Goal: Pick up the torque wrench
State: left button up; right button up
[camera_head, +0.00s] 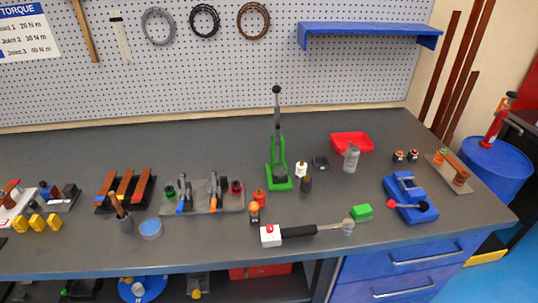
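The torque wrench (315,230) appears to be the long tool lying near the front edge of the dark workbench, right of centre. It has a black handle and a grey shaft that ends in a round silver head at the right. A white block with a red top (271,236) sits at the handle's left end; I cannot tell whether it is joined to the wrench. Neither of my grippers shows in the head view.
A green block (361,212) lies close to the wrench's head. A green lever press (278,165) stands behind. A blue bender (408,198) is to the right. A clamp fixture (203,195) and a blue-topped tin (150,229) are to the left. Blue drawers (400,270) are below.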

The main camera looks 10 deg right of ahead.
aim_at(347, 225)
jog(key=u, duration=1.45)
jog(key=i+j+z, duration=0.15)
jog(key=i, duration=0.75)
